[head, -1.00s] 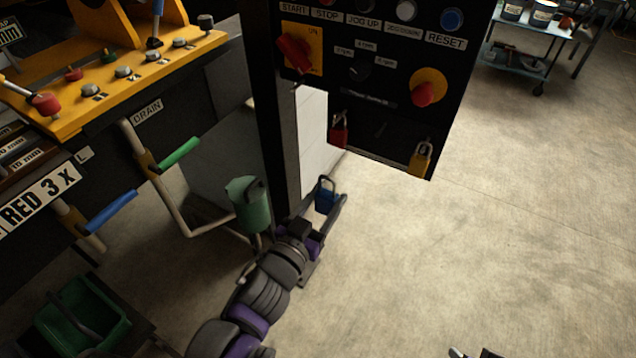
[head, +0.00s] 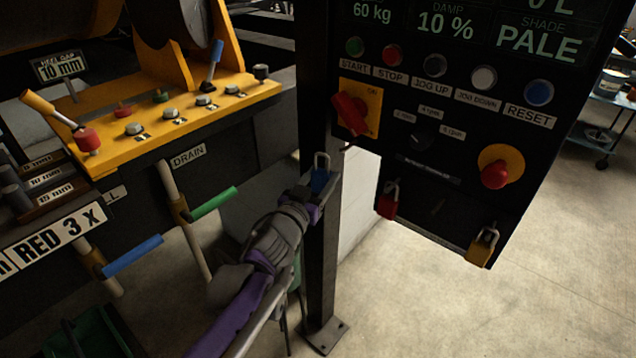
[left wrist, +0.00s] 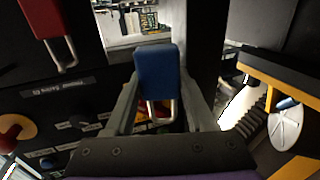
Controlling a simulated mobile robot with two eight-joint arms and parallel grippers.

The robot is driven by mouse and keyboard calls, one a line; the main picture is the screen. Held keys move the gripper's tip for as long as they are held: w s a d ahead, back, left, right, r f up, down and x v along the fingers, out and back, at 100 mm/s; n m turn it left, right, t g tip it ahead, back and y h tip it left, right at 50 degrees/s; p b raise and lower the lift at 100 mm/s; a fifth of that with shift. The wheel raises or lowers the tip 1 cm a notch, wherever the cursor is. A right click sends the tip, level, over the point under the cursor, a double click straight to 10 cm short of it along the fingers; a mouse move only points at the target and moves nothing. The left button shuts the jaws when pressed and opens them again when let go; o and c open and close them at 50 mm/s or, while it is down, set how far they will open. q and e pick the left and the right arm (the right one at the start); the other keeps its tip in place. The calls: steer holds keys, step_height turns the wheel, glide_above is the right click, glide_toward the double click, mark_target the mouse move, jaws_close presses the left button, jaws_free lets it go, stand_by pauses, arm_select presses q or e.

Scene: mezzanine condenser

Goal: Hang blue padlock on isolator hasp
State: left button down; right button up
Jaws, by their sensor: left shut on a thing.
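My left gripper (head: 318,190) is shut on the blue padlock (head: 320,180) and holds it in front of the black post, with its shackle up. In the left wrist view the blue padlock (left wrist: 156,72) sits between the fingers with its shackle toward the picture's bottom. The isolator (head: 352,113) is a red knob on a yellow plate marked ON, up and right of the padlock. A small metal piece at its lower edge, perhaps the hasp (head: 348,148), is apart from the padlock. My right gripper is out of view.
A red padlock (head: 388,200) and a yellow padlock (head: 482,247) hang at the panel's lower edge. The black post (head: 322,250) stands just behind my left gripper. A red emergency button (head: 495,174) is at the panel's right. Green (head: 213,203) and blue (head: 133,255) handles are at left.

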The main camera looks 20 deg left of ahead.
arm_select(q)
steer(key=shift+w+d+f+p, duration=0.1)
steer(key=shift+w+d+p, duration=0.25)
steer(key=shift+w, duration=0.55)
steer(key=shift+w+d+p, duration=0.2)
steer(key=shift+w+d, duration=0.1)
steer(key=shift+w, duration=0.55)
steer(key=w, duration=0.1)
steer(key=w+d+f+p, duration=0.1)
steer(key=w, duration=0.1)
steer(key=w+d, duration=0.1)
steer(key=w, duration=0.1)
steer(key=shift+w+f+p, duration=0.2)
steer(key=shift+f+p, duration=0.1)
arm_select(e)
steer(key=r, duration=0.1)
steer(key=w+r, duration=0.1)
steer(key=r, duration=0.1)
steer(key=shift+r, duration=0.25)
arm_select(q)
steer(key=shift+w, duration=0.1)
steer(key=shift+c, duration=0.8)
jaws_free()
